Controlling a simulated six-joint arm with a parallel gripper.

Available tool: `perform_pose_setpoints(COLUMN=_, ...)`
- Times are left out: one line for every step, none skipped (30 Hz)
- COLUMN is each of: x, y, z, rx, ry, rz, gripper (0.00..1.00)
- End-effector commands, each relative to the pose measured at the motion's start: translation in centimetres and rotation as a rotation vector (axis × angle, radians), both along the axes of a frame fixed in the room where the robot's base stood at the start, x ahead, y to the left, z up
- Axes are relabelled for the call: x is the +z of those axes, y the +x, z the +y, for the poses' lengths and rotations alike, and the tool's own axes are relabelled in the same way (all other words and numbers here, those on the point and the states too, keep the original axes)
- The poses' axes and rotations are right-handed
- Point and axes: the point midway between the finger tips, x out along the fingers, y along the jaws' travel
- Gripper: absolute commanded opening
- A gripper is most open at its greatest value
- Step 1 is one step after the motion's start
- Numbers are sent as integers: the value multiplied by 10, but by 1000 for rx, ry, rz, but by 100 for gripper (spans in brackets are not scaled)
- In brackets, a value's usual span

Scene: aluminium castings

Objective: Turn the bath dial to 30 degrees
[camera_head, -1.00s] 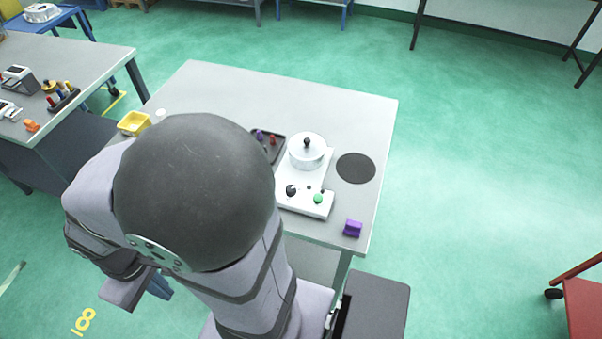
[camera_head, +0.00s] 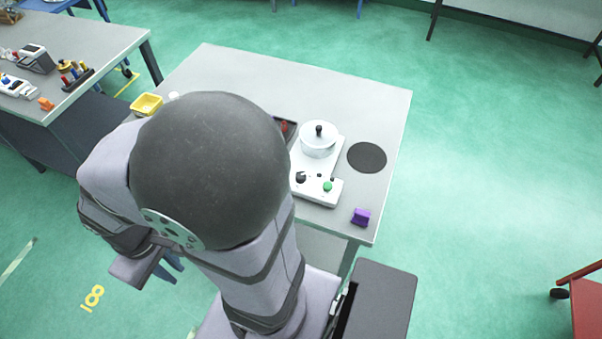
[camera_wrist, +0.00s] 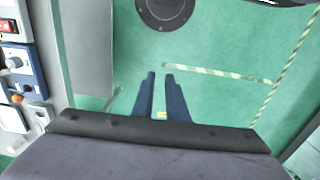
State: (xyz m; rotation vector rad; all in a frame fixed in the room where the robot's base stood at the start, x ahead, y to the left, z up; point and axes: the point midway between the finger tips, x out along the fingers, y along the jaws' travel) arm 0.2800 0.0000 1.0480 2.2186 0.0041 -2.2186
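The white bath unit (camera_head: 312,188) stands on the grey table near its front right, with a silver lidded pot (camera_head: 318,146) on top. On its front panel are a black dial (camera_head: 301,177), a small dark knob (camera_head: 319,175) and a green button (camera_head: 327,186). The dial's angle is too small to read. My gripper (camera_head: 171,267) hangs off the table's front left side, over the floor and well away from the dial. In the wrist view, my gripper's two blue fingers (camera_wrist: 160,76) show a narrow empty gap over green floor.
On the table are a black disc (camera_head: 367,157), a purple block (camera_head: 361,217), a yellow tray (camera_head: 146,104) and a dark tray (camera_head: 287,125), partly hidden by my arm. A side table (camera_head: 100,50) with instruments stands left. A red cart (camera_head: 590,300) is right.

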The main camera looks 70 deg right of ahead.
Motion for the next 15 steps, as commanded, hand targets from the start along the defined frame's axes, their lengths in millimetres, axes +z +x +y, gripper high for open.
perform_pose_setpoints(x=0, y=0, z=-1, rx=-6, ry=0, rz=0, gripper=26)
perform_pose_setpoints(x=0, y=0, z=-3, rx=-11, ry=0, rz=0, gripper=33)
perform_pose_setpoints(x=0, y=0, z=-5, rx=-23, ry=0, rz=0, gripper=43)
perform_pose_setpoints(x=0, y=0, z=-8, rx=-35, ry=0, rz=0, gripper=44)
perform_pose_setpoints(x=0, y=0, z=-11, rx=-50, ry=0, rz=0, gripper=44)
perform_pose_setpoints(x=0, y=-1, z=-17, rx=-75, ry=0, rz=1, gripper=44)
perform_pose_setpoints(x=-1, y=-2, z=-22, rx=-99, ry=0, rz=5, gripper=44)
perform_pose_setpoints(x=-2, y=-4, z=-27, rx=-125, ry=1, rz=11, gripper=44)
perform_pose_setpoints(x=-4, y=-7, z=-36, rx=-166, ry=2, rz=23, gripper=44)
perform_pose_setpoints(x=-7, y=-10, z=-43, rx=-200, ry=3, rz=33, gripper=44)
perform_pose_setpoints(x=-9, y=-13, z=-50, rx=-236, ry=6, rz=46, gripper=44)
perform_pose_setpoints(x=-13, y=-20, z=-60, rx=-289, ry=10, rz=65, gripper=44)
perform_pose_setpoints(x=-17, y=-25, z=-67, rx=-330, ry=14, rz=82, gripper=44)
perform_pose_setpoints(x=-20, y=-31, z=-74, rx=-372, ry=19, rz=100, gripper=44)
perform_pose_setpoints(x=-25, y=-39, z=-83, rx=-430, ry=26, rz=123, gripper=44)
